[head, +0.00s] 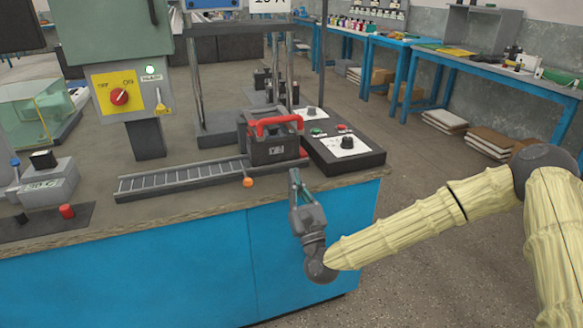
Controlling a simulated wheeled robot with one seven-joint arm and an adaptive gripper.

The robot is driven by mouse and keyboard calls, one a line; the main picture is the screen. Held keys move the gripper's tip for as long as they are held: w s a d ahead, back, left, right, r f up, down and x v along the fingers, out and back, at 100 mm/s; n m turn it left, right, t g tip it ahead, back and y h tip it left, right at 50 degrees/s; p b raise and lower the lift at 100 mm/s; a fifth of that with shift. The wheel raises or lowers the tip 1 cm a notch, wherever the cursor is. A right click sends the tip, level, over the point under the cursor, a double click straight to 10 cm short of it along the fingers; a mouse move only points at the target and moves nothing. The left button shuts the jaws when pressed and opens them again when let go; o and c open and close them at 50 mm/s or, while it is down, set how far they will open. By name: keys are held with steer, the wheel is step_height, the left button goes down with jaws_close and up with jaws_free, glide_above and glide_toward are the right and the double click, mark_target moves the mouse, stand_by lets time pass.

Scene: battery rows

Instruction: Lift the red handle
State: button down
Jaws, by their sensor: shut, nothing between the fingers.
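The red handle (274,122) is a bar on top of a dark box-like battery (277,150) in the head view. The battery stands at the right end of a grey roller track on the workbench. My gripper (295,177) is in front of the bench's front edge, below and slightly right of the handle. It points up, shut and empty, and is apart from the handle and the battery.
The roller track (180,179) runs left from the battery, with an orange knob (248,182) at its front. A black control panel (345,150) lies right of the battery. A post-mounted switch box (120,92) stands at left.

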steer(key=x, duration=0.8)
steer(key=shift+w+a+r+b, duration=0.1)
steer(key=shift+w+b, duration=0.05)
steer(key=shift+b, duration=0.15)
steer(key=shift+w+a+r, duration=0.1)
steer(key=shift+w+r, duration=0.1)
steer(key=shift+r, duration=0.85)
steer(key=shift+w+a+r, duration=0.1)
steer(key=shift+w+r, duration=0.15)
steer(key=shift+r, duration=0.75)
